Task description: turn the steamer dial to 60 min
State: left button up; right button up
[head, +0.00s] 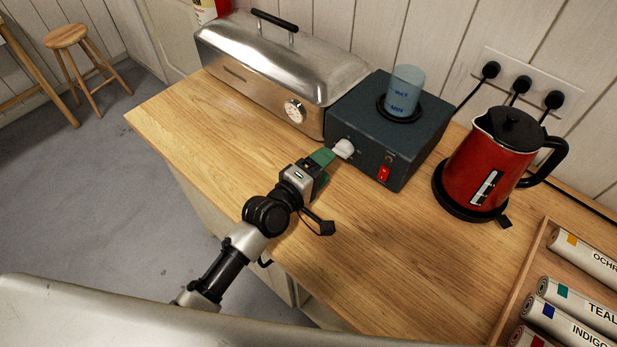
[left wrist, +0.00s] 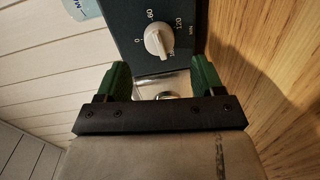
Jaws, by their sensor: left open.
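The steamer's dark blue-grey box (head: 395,135) stands on the wooden counter under a clear cylinder. Its pale dial (head: 344,148) is on the front face, beside a red switch. In the left wrist view the dial (left wrist: 157,41) has a raised bar slanting from upper left to lower right. Marks 0, 60 and 120 are readable around it; another mark is partly hidden and the pointer end is unclear. My left gripper (head: 322,158) is just in front of the dial. In the left wrist view its green fingers (left wrist: 162,76) are open, apart, with nothing between them. My right gripper is not in view.
A long steel steamer chest (head: 275,60) with a round gauge (head: 295,111) stands left of the box. A red kettle (head: 490,165) stands to the right. A wooden tray (head: 521,275) of labelled rolls is at lower right. The counter's front (head: 380,265) is clear.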

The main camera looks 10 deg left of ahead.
pick_arm(q)
jog(key=v, duration=0.5)
jog(key=shift+s+a+b, duration=0.1)
jog(key=shift+b, duration=0.2)
